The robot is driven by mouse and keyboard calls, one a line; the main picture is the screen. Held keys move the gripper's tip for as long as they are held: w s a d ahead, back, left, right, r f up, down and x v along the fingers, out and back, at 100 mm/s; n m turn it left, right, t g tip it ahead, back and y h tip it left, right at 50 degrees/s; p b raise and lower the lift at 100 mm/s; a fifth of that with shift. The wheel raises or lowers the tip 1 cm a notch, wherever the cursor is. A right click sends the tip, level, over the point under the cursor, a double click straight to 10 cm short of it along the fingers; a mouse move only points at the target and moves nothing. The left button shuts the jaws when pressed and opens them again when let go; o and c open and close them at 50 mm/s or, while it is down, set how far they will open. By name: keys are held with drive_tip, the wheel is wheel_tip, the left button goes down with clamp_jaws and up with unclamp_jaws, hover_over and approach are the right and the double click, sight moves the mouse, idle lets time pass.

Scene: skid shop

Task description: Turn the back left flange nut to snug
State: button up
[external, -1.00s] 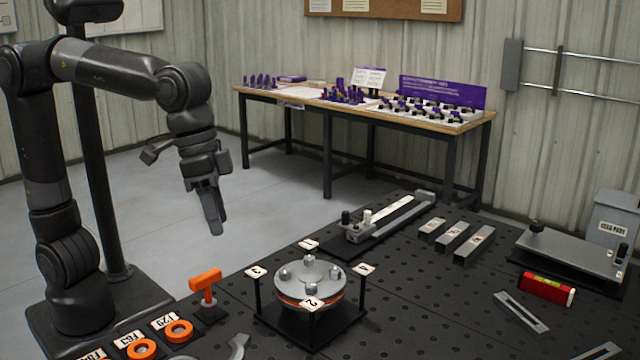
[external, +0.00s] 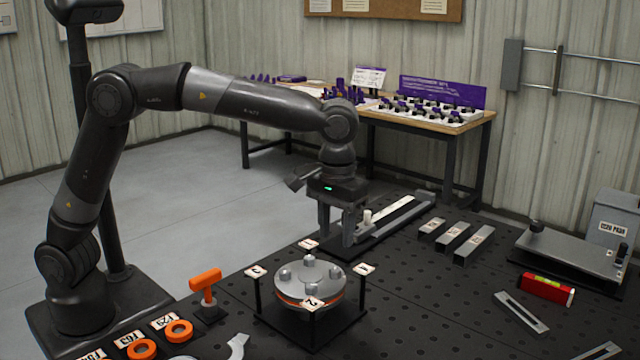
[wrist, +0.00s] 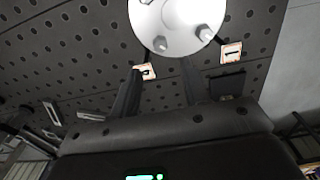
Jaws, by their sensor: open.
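The round grey flange (external: 293,294) with an orange band stands on a black stand on the bench. Several flange nuts sit on its top face, including a left one (external: 284,274), a far one (external: 310,261) and a right one (external: 335,272). I cannot tell which the task calls back left. My gripper (external: 336,236) points down above and behind the flange, open and empty. In the wrist view the fingers of my gripper (wrist: 160,76) are apart. The flange (wrist: 178,22) lies beyond them with two nuts, one (wrist: 160,44) nearer the fingers; neither is touched.
Numbered tags stand on posts around the flange, including one at the left (external: 256,271) and one at the right (external: 364,268). An orange T-handled tool (external: 206,284) stands left. A grey slide fixture (external: 390,221) is close behind my gripper. Open bench lies right of the flange.

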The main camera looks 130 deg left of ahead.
sight(335, 270)
wheel_tip(335, 270, down, 8)
idle(0.5)
clamp_jaws()
